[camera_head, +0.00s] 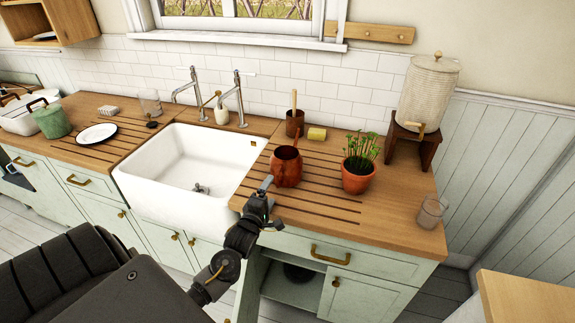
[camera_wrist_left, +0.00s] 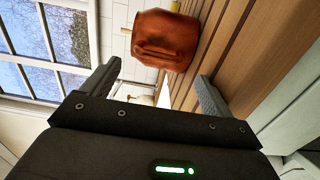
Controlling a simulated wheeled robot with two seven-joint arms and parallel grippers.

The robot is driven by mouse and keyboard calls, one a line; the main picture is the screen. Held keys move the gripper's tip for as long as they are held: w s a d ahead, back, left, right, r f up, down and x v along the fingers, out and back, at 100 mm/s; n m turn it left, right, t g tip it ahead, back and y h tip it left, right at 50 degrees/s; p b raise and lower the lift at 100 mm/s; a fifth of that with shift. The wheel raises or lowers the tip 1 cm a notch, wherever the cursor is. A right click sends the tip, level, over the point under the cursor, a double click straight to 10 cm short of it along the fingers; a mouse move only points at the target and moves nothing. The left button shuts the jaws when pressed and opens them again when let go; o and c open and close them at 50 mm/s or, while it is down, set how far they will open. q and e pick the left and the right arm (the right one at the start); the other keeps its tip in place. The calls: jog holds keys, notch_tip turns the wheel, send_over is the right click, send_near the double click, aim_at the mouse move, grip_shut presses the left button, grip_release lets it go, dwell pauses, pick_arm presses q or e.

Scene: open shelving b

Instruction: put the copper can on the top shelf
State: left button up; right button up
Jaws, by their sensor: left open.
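The copper can (camera_head: 286,167) stands upright on the grooved wooden counter, right of the sink. My left gripper (camera_head: 264,191) is just in front of it, on the near side, open and empty. In the left wrist view the can (camera_wrist_left: 165,40) appears sideways, beyond and between the spread fingers of the gripper (camera_wrist_left: 158,82), apart from them. A wooden wall shelf (camera_head: 48,37) shows only in part at the upper left; I cannot tell how many levels it has. My right gripper is not in view.
A potted plant (camera_head: 357,172) stands close right of the can. Behind it are a brown pot (camera_head: 294,123) with a wooden handle and a yellow sponge (camera_head: 317,133). The white sink (camera_head: 190,170) is to the left. A glass (camera_head: 431,212) stands near the right counter end.

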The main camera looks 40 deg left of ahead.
aim_at(278, 180)
pick_arm(q)
jog(key=shift+w+a, duration=0.15)
jog(key=shift+w, duration=0.75)
jog(key=shift+r, duration=0.1)
jog(key=p+x, duration=0.2)
jog(key=x, duration=0.2)
jog(key=shift+w+p, duration=0.25)
jog(key=shift+p, duration=0.05)
jog(key=shift+w+a, duration=0.15)
jog(key=shift+w, duration=0.2)
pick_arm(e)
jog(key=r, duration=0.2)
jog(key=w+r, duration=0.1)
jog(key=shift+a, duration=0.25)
pick_arm(q)
jog(key=c, duration=1.1)
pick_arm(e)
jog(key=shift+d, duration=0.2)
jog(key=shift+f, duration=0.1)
